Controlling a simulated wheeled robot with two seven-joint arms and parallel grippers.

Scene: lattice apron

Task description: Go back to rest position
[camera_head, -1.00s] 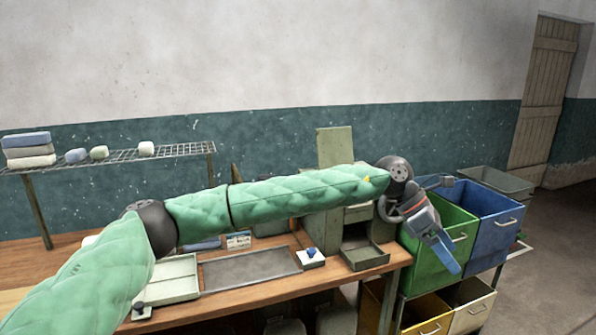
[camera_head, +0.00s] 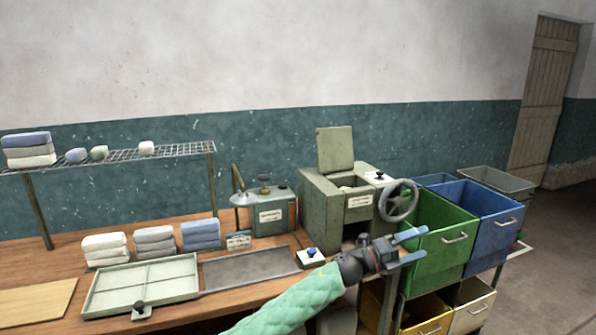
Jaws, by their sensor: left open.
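My left arm, in a green quilted sleeve, comes in from the bottom of the head view. My left gripper (camera_head: 411,247) is open, its two blue fingers apart with nothing between them. It is in front of the green bin (camera_head: 434,262), near the right end of the wooden workbench (camera_head: 232,305). I cannot tell whether a fingertip touches the bin. My right gripper is not in view.
A grey-green machine (camera_head: 321,212) with a handwheel (camera_head: 399,201) stands at the bench's right end. A blue bin (camera_head: 489,237) is beside the green one. A divided tray (camera_head: 142,284), folded cloth stacks (camera_head: 155,241) and a dark flat plate (camera_head: 250,268) lie on the bench.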

